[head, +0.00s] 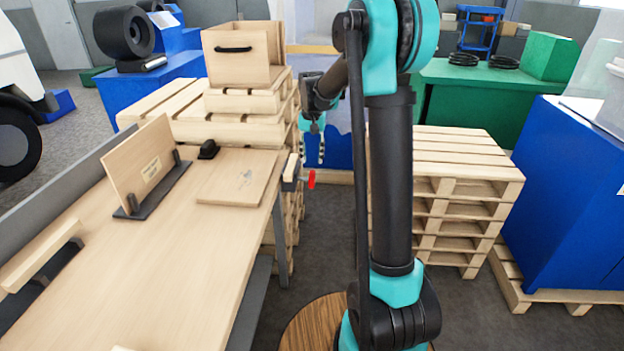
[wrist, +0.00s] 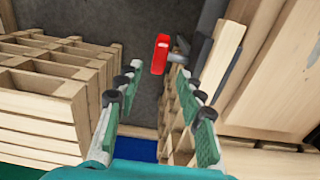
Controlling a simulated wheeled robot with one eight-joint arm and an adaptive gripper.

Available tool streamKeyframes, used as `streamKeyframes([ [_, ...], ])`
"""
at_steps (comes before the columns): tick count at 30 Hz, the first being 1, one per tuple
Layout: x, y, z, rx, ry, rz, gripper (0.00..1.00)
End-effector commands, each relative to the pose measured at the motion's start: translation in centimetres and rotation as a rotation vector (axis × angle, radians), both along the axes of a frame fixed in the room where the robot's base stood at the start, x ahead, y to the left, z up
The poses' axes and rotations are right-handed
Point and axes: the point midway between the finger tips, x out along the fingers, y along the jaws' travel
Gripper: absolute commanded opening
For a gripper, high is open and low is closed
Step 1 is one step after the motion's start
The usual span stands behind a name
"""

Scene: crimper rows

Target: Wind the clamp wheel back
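The clamp wheel (head: 311,178) is a small red piece on a short grey shaft at the right edge of the wooden bench. The clamp body (head: 291,170) beside it has a dark block and a pale wooden strip. In the wrist view the red wheel (wrist: 160,54) shows at the top middle, beyond the fingertips. My gripper (head: 314,150) is beside the bench edge, close to the wheel in the head view. In the wrist view my gripper (wrist: 157,78) has its green-padded fingers spread apart with nothing between them. The wheel looks untouched.
The bench (head: 150,250) carries an upright panel (head: 140,163) in a dark stand and a flat board (head: 238,178). Pallet stacks stand behind the bench and at right (head: 450,190). A wooden box (head: 240,55) tops the back stack. Dark floor shows between bench and right pallets.

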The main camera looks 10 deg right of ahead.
Motion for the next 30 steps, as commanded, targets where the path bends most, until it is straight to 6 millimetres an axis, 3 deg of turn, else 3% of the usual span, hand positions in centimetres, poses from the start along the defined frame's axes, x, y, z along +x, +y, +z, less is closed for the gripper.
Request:
streamKeyframes([
  [9, 0.0, 0.0, -6.2, 0.000, 0.000, 0.000, 0.38],
  [15, 0.0, 0.0, -8.7, 0.000, 0.000, 0.000, 0.38],
  [28, 0.0, 0.0, -9.6, 0.000, 0.000, 0.000, 0.38],
  [30, 0.0, 0.0, -9.6, 0.000, 0.000, 0.000, 0.30],
])
